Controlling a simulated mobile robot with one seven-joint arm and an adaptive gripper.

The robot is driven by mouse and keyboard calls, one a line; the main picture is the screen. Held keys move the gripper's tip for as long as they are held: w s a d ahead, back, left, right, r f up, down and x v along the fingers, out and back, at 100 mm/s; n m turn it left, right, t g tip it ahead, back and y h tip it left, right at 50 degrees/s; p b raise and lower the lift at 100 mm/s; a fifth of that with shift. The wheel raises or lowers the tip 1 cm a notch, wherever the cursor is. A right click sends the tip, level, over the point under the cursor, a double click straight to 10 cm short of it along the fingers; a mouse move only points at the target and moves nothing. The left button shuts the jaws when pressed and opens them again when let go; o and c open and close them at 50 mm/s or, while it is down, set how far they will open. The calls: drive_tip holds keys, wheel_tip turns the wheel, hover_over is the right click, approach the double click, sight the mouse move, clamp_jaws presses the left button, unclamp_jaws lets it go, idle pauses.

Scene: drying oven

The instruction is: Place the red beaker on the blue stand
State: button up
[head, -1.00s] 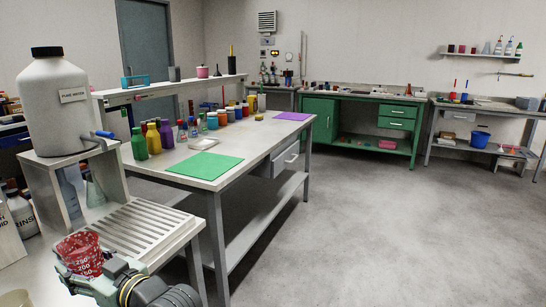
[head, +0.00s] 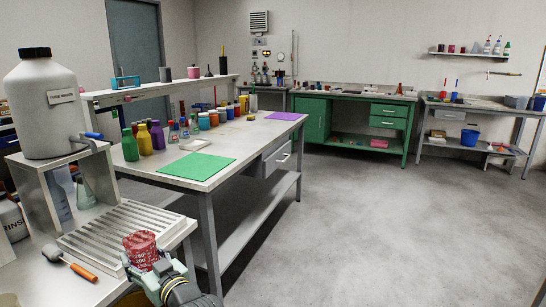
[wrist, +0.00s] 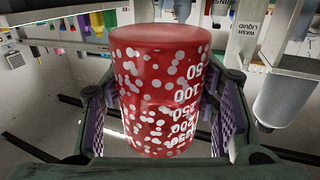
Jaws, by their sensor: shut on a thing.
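The red beaker (head: 140,246), with pale speckles and volume marks, is held in my gripper (head: 148,262) at the lower middle-left of the head view, by the right edge of the near bench. In the wrist view the beaker (wrist: 160,90) fills the middle, between the purple-padded fingers of my gripper (wrist: 160,120), which is shut on it. A small light-blue frame (head: 125,83) sits on the raised shelf of the middle table; I cannot tell if it is the blue stand.
A grooved metal rack (head: 118,235) and an orange-handled tool (head: 83,272) lie on the near bench below the large white jug (head: 45,110). The middle table bears a green mat (head: 197,167), a purple mat (head: 285,116) and several coloured bottles. Open floor lies to the right.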

drive_tip(key=w+d+f+m+t+h, duration=0.3)
drive_tip(key=w+d+f+h, duration=0.1)
drive_tip(key=w+d+f, duration=0.3)
drive_tip(key=d+f+m+t+h, duration=0.3)
drive_tip(key=d+f+m+h, duration=0.3)
drive_tip(key=d+f, duration=1.4)
drive_tip(key=d+h, duration=0.3)
drive_tip(key=d, duration=0.1)
drive_tip(key=shift+w+m+h, duration=0.15)
drive_tip(key=shift+m+h, duration=0.15)
drive_tip(key=shift+m, duration=0.1)
